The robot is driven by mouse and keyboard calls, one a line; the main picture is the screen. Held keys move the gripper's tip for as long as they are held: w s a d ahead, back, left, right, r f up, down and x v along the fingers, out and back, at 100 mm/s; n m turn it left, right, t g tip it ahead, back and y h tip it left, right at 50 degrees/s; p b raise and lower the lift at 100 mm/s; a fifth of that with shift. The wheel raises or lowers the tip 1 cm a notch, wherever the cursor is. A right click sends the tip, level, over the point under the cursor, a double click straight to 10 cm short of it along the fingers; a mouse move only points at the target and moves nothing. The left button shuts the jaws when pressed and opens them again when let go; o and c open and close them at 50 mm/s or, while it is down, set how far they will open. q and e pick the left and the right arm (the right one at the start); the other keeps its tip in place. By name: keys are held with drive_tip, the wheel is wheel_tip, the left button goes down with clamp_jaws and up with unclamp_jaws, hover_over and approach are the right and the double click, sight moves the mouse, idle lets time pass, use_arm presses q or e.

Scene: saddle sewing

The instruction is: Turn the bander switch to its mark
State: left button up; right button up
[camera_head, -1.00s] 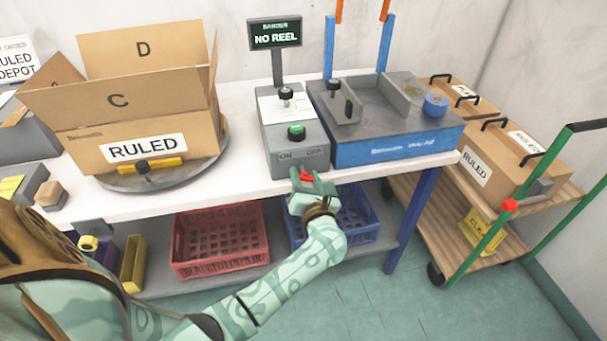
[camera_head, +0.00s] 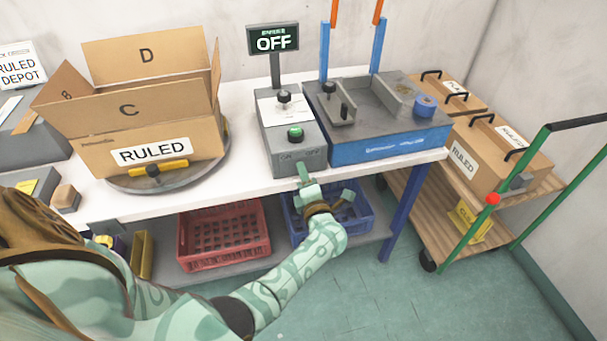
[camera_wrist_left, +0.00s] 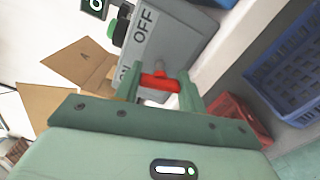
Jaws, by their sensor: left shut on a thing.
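The bander's grey control box (camera_head: 297,158) stands at the table's front edge, with ON and OFF lettering on its front face. Its display (camera_head: 273,40) reads OFF. The red switch handle (camera_wrist_left: 160,82) shows in the left wrist view, lying crosswise between my left fingers below the OFF lettering (camera_wrist_left: 143,33). My left gripper (camera_head: 314,186) is shut on this handle at the front of the box; the wrist view shows its fingers (camera_wrist_left: 158,88) at either end. In the head view the handle is hidden by the gripper. My right gripper is not in view.
A green button (camera_head: 295,133) and a black knob (camera_head: 284,97) top the box. The blue bander (camera_head: 390,146) stands to its right. An open RULED carton (camera_head: 150,155) sits on a turntable to the left. Red (camera_head: 222,240) and blue (camera_head: 358,225) crates lie on the shelf below.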

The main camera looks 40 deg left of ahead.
use_arm(q)
drive_tip(key=shift+m+p, duration=0.35)
drive_tip(key=shift+m, duration=0.75)
drive_tip(key=o, duration=1)
drive_tip(key=shift+d, duration=0.1)
drive_tip(key=shift+f, duration=0.1)
